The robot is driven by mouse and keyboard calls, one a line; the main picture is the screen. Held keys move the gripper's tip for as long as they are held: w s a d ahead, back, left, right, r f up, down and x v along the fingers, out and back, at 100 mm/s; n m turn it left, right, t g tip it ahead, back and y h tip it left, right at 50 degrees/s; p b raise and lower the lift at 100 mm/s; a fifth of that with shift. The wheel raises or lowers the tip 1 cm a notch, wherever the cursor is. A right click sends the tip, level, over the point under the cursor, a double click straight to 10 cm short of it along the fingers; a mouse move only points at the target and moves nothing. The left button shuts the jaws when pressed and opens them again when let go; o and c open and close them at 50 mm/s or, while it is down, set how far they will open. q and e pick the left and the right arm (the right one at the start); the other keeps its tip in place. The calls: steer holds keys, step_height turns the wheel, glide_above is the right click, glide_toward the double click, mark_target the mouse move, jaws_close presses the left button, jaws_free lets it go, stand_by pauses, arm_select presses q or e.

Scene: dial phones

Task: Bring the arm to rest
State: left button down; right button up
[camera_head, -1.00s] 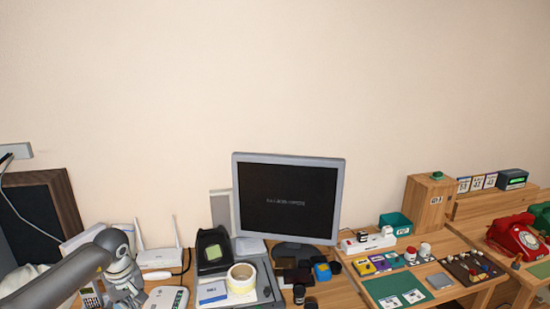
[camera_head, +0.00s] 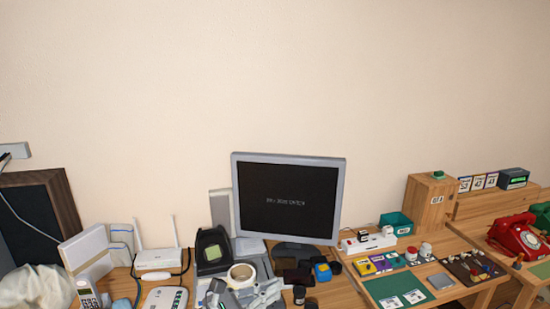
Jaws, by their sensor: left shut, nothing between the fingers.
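My left gripper (camera_head: 243,297) shows at the bottom edge of the head view, in front of the tape roll, over the desk gear. Its grey parts are small and cut off by the frame, and it looks shut and empty. The rest of my left arm is out of view. A red dial phone (camera_head: 517,238) stands on the wooden desk at the far right, with a green phone (camera_head: 542,216) partly cut off behind it. A white handset phone (camera_head: 88,295) stands at the lower left. My right gripper is not in view.
A monitor (camera_head: 287,198) with small text stands behind the gripper. A tape roll (camera_head: 241,274) and small dark jars (camera_head: 299,294) are close to it. A white router (camera_head: 157,258) stands left. A green mat (camera_head: 393,288) and button boxes lie right. The air above is clear.

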arm_select(q)
steer(key=s+a+n+t+y, duration=0.2)
steer(key=a+n+t+y, duration=0.85)
steer(key=n, duration=1.75)
steer(key=s+a+f+n+g+y, duration=0.5)
steer(key=a+f+n+g+y, duration=0.1)
steer(key=a+f+n, duration=0.2)
steer(key=s+a+f+n+g+h, duration=0.1)
steer(key=s+f+n+g, duration=0.45)
steer(key=s, duration=0.65)
steer(key=s+f+n+g+h, duration=0.1)
steer(key=s+f+n+g, duration=0.45)
steer(key=s, duration=0.65)
step_height(320, 180, down, 32)
steer(key=s+g+b, duration=0.1)
steer(key=b, duration=0.4)
steer(key=s+a+f+b, duration=0.1)
steer(key=s+f+b, duration=0.1)
steer(key=s+f, duration=0.6)
steer(key=s+a+f+g+b, duration=0.1)
steer(key=s+f+b, duration=0.2)
steer(key=s+f, duration=0.6)
step_height(320, 180, down, 4)
steer(key=shift+s+a+r+m, duration=0.15)
steer(key=shift+a+r+m, duration=0.05)
steer(key=shift+a+m, duration=0.2)
